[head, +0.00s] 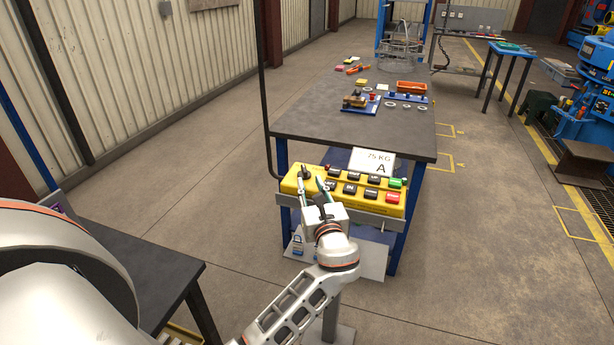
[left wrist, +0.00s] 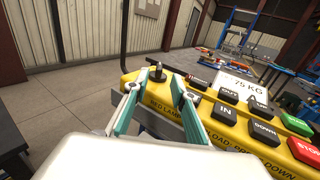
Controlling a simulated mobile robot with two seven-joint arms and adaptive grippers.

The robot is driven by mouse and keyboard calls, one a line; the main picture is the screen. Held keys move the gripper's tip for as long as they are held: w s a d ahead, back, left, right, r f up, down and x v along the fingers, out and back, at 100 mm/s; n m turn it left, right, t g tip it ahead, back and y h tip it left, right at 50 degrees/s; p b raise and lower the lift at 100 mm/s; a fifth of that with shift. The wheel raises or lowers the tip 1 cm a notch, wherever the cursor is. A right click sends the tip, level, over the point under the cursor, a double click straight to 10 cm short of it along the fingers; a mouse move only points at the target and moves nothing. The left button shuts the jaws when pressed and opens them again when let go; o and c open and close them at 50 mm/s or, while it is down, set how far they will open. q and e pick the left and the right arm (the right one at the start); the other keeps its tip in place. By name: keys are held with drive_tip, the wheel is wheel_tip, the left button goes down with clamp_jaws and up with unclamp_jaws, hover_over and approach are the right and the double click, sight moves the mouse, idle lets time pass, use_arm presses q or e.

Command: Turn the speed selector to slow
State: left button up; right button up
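The yellow control pendant (head: 340,190) lies along the front edge of the dark workbench. The speed selector, a black knob (head: 306,171), stands at its left end and also shows in the left wrist view (left wrist: 157,72). Which way it points is too small to tell. My left gripper (head: 311,183) is in front of the knob. In the left wrist view its two teal-padded fingers (left wrist: 154,88) are apart with nothing between them. The knob appears just beyond the fingertips; I cannot tell whether they touch it. My right gripper is not in view.
Black buttons (head: 350,189), a green button (head: 395,183) and a red button (head: 392,197) sit right of the knob. A white "75 KG A" card (head: 371,160) stands behind them. A thin dark pole (head: 262,90) rises at the bench's left. An orange tray (head: 411,87) lies farther back.

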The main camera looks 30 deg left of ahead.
use_arm(q)
drive_tip(key=v, duration=0.4)
drive_tip(key=shift+s+d, duration=0.25)
